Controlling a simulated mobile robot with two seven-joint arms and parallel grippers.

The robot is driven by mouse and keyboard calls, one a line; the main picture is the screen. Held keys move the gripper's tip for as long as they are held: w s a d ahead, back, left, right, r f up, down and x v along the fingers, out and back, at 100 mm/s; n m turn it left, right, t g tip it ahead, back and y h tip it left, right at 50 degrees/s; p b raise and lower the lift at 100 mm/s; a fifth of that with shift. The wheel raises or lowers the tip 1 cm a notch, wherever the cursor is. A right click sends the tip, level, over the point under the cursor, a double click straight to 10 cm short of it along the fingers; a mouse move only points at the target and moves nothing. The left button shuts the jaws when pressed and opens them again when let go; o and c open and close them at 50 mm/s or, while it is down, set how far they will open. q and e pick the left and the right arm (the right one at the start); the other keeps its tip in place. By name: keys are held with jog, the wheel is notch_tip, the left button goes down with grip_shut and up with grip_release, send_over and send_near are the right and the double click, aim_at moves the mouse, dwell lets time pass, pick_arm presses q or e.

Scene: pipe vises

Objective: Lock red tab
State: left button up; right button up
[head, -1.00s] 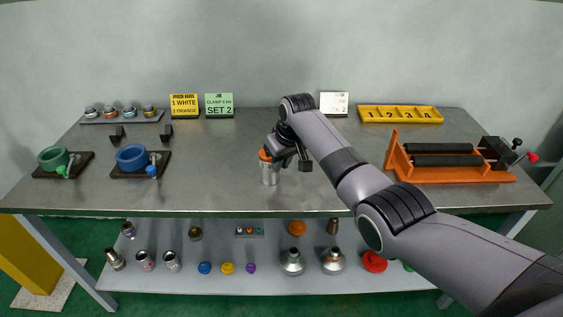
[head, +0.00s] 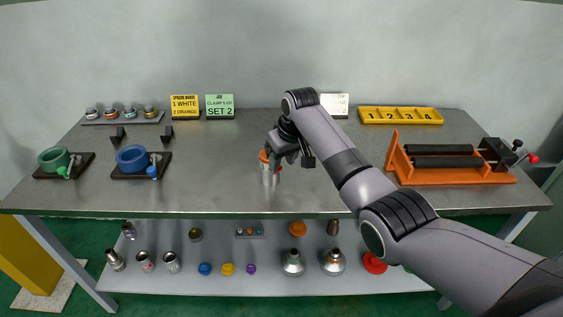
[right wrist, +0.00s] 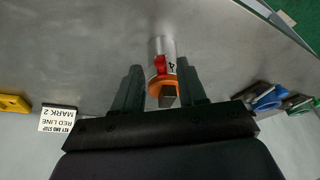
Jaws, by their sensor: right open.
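A silver metal cylinder (head: 269,178) with an orange ring on top stands upright on the workbench, a little left of its middle. In the right wrist view, the cylinder (right wrist: 161,47) has a red tab (right wrist: 160,66) on its side, beside the orange ring (right wrist: 153,82). A dark mark that looks like a 4 is next to the tab. My right gripper (right wrist: 159,70) is open, with one dark finger on each side of the cylinder's top; contact with the tab cannot be made out. In the head view the right gripper (head: 277,155) partly covers the cylinder's top. My left gripper is not in view.
Green (head: 53,158) and blue (head: 131,157) ring vises stand at left. An orange roller stand (head: 455,178) is at right, a yellow numbered tray (head: 400,114) behind it. Sign cards line the back. The bench around the cylinder is clear. A lower shelf (head: 210,283) holds several parts.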

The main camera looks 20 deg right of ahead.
jog(key=shift+v, duration=2.55)
jog(key=s+d+f, duration=0.3)
jog(key=s+f, duration=1.3)
jog(key=s, duration=0.3)
jog(key=s+d+r+m+h, duration=0.1)
jog(key=s+r, duration=0.1)
jog(key=s, duration=0.9)
jog(key=s+d+r, duration=0.1)
jog(key=s, duration=0.9)
jog(key=w+a+f+t+y, duration=0.2)
jog(key=w+f+t, duration=0.4)
jog(key=f, duration=0.3)
jog(key=shift+w+a+f+t, duration=0.15)
jog(key=shift+w+a+t, duration=0.1)
jog(key=shift+a+t, duration=0.3)
